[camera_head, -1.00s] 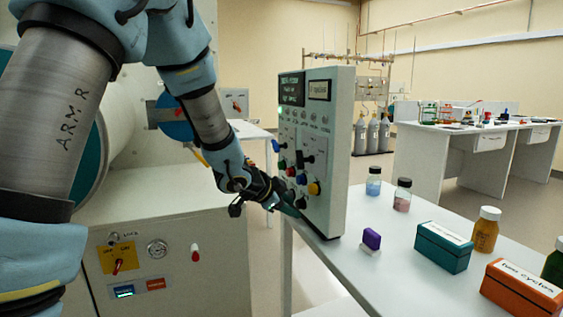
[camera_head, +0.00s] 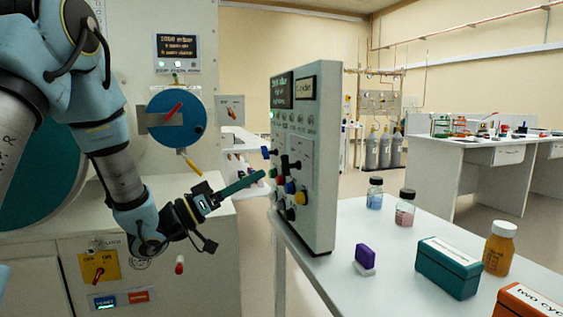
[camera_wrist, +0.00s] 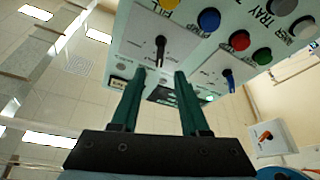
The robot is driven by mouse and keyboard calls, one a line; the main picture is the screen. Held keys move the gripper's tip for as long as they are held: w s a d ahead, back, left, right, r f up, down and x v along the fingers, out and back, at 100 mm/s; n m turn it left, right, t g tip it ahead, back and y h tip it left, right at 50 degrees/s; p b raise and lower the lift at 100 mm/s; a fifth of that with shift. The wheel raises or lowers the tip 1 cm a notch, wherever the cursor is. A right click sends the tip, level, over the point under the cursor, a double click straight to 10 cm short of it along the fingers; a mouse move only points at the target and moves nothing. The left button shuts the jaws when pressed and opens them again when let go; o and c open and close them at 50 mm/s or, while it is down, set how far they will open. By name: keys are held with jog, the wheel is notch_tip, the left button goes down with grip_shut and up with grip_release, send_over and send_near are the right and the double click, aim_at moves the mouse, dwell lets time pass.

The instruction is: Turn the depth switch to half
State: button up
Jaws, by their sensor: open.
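The grey control panel (camera_head: 318,160) stands upright on the table, with lever switches and coloured buttons on its face. In the wrist view a black lever switch (camera_wrist: 160,46) sits just beyond and between my fingertips, and a blue lever switch (camera_wrist: 228,79) is to its right. In the head view the black switch (camera_head: 293,163) and blue switch (camera_head: 268,152) also show. I cannot read which switch is labelled depth. My gripper (camera_head: 262,175) has green fingers, close to the panel face. In the wrist view my gripper (camera_wrist: 160,74) is open and empty, apart from the black lever.
Coloured buttons (camera_wrist: 209,20) crowd the panel near the switches. The white table (camera_head: 390,275) holds a purple-and-white block (camera_head: 365,259), small bottles (camera_head: 405,207) and a teal box (camera_head: 443,267). The glovebox front, with a blue round door (camera_head: 178,135), stands behind my arm.

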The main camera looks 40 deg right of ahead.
aim_at(285, 168)
jog(key=p+x, duration=0.2)
jog(key=x, duration=0.7)
jog(key=shift+c, duration=0.2)
grip_shut()
